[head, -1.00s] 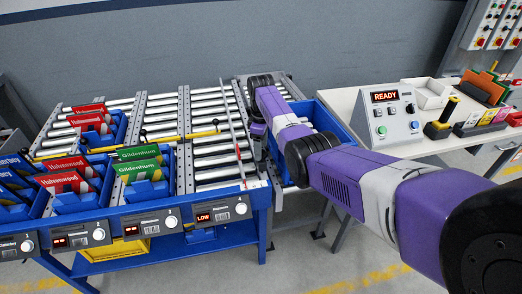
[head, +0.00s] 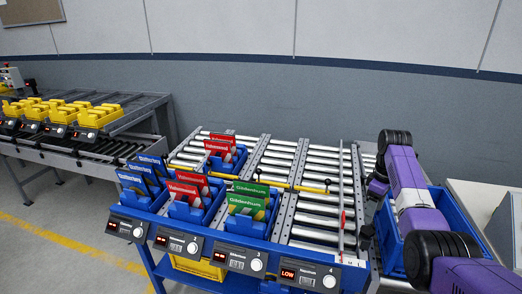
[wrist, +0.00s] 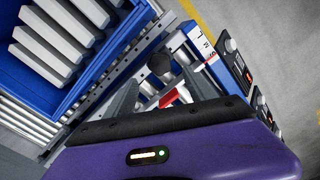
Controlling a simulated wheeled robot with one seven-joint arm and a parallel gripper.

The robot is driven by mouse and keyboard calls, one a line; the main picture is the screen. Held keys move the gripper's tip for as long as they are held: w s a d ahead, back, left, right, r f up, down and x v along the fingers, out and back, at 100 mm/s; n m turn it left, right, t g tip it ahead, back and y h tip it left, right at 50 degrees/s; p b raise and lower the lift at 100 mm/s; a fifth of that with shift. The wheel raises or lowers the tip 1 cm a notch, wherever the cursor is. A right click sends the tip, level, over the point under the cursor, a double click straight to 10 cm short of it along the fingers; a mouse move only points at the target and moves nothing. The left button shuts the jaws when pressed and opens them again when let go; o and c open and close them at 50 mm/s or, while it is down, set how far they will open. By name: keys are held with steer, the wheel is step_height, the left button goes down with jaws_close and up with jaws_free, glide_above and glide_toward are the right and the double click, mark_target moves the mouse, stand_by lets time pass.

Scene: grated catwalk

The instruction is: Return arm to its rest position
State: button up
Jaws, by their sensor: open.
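My purple and grey arm reaches in from the lower right of the head view and bends down at its far end. My gripper (wrist: 165,88) shows in the wrist view as two grey fingers, apart, with no object seen held between them. It is above the right end of the roller rack (head: 318,228), beside a blue bin (wrist: 92,73). Several pale grey bars lie in that bin. In the head view the bin (head: 393,238) is partly hidden behind my arm. The fingertips are not clear in the head view.
The rack holds blue trays with red, green and blue packets (head: 247,200). A display on its front reads LOW (head: 288,274). A pale table (head: 478,205) stands at the right. Another conveyor with yellow bins (head: 75,108) stands at the left. Floor between is clear.

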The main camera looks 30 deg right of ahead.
steer(key=shift+d, duration=0.1)
